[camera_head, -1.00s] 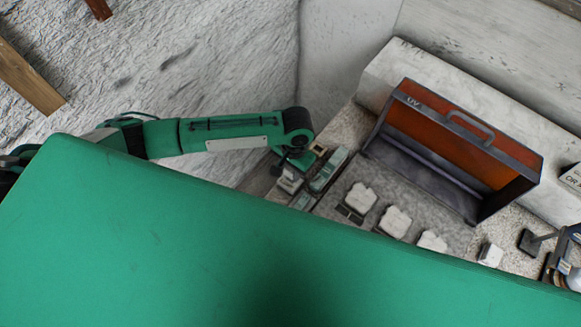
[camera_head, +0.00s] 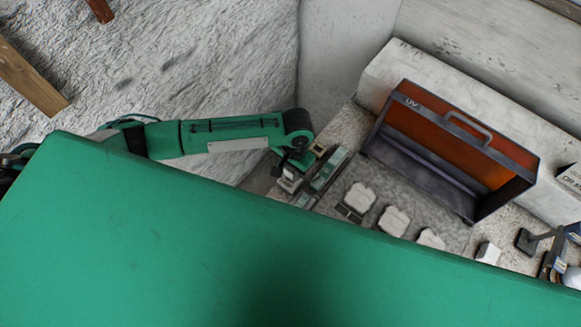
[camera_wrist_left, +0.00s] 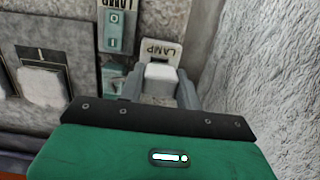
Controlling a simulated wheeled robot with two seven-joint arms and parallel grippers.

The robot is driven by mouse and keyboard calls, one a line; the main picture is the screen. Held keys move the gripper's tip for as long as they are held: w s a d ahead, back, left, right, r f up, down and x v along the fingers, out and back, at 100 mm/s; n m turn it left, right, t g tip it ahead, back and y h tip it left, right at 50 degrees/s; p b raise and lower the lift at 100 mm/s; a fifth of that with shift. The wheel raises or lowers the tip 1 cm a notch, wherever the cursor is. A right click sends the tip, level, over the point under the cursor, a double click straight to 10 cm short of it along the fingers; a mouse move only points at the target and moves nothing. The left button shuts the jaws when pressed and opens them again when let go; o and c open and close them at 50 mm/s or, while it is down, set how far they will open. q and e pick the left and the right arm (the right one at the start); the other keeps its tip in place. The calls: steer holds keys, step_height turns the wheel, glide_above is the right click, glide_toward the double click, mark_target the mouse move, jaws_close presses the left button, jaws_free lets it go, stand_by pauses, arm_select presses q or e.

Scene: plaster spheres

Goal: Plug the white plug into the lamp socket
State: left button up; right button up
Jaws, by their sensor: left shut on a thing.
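The white plug (camera_wrist_left: 160,73) sits between the fingers of my left gripper (camera_wrist_left: 161,84), which is shut on it. In the wrist view the plug is right below a plate labelled LAMP (camera_wrist_left: 160,48), which seems to mark the lamp socket. The socket's opening is hidden, so I cannot tell whether the plug touches it or is in it. In the head view my left gripper (camera_head: 289,176) is at the left end of the worktop, and the plug is small and partly hidden there. My right gripper is not in view.
A green switch (camera_wrist_left: 116,31) is left of the LAMP plate. A rough wall (camera_wrist_left: 262,65) rises close on the right. An orange UV box (camera_head: 450,135) stands on the worktop, with several white pieces (camera_head: 393,221) before it. My green body panel covers the foreground.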

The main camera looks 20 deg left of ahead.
arm_select(q)
steer(key=shift+f, duration=0.1)
stand_by(0.6)
steer(key=shift+f, duration=1.45)
steer(key=o, duration=1.1)
steer(key=shift+c, duration=0.2)
